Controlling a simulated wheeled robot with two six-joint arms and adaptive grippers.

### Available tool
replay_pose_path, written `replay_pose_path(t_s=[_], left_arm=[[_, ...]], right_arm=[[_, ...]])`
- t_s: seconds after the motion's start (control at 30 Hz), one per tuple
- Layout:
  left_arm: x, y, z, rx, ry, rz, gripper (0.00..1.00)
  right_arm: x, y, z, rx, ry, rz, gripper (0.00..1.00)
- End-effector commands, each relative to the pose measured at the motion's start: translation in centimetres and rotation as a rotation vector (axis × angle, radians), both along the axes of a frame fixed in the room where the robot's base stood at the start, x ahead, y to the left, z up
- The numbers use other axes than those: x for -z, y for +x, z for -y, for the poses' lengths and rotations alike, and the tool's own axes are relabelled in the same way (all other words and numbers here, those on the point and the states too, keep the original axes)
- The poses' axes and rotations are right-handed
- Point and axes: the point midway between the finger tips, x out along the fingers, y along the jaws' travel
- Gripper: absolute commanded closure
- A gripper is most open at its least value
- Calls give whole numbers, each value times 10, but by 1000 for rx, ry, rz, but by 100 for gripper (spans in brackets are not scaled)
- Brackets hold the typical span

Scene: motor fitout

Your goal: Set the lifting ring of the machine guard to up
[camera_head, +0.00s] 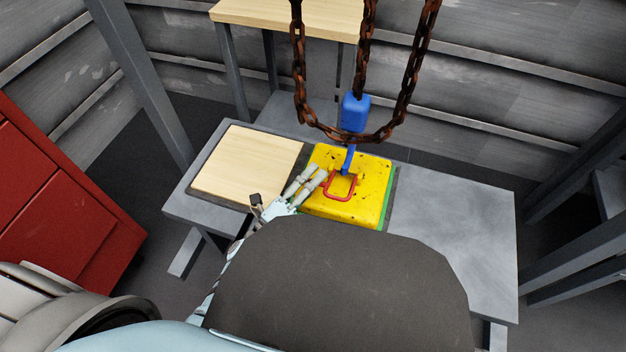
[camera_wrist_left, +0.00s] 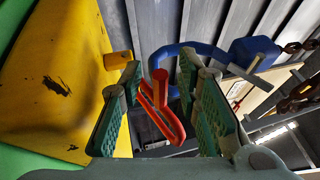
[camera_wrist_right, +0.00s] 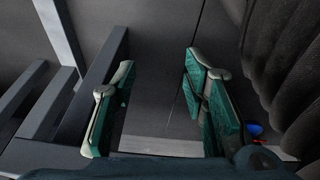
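The yellow machine guard (camera_head: 372,200) sits on the grey table, with its red lifting ring (camera_head: 327,196) on top. My left gripper (camera_head: 318,174) is at the guard's left side, close to the ring. In the left wrist view, my left gripper (camera_wrist_left: 160,95) is open. The red ring (camera_wrist_left: 174,128) shows between its fingers, with gaps on both sides, beside the yellow guard (camera_wrist_left: 50,75). I cannot tell the ring's exact tilt. My right gripper (camera_wrist_right: 160,80) is open and empty in the right wrist view, and hidden in the head view.
A blue hook (camera_head: 354,115) hangs directly over the guard among rusty chains (camera_head: 408,85); it also shows behind the ring in the left wrist view (camera_wrist_left: 255,50). A wooden board (camera_head: 245,163) lies left of the guard. The table's right part (camera_head: 460,220) is clear.

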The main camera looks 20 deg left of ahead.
Motion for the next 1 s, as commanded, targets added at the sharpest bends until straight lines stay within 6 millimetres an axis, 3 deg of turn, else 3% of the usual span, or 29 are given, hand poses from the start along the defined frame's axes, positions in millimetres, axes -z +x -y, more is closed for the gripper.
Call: replay_pose_path(t_s=[0.17,0.33,0.37,0.77,1.0], left_arm=[[0,0,0,0,0,0,71],[0,0,0,0,0,0,98],[0,0,0,0,0,0,100],[-1,-1,-1,0,2,-4,100],[-6,-1,-5,-11,5,-44,100]], right_arm=[[0,0,0,0,0,0,60],[0,0,0,0,0,0,60],[0,0,0,0,0,0,60],[-1,0,0,1,0,3,60],[28,-4,4,27,8,15,60]])
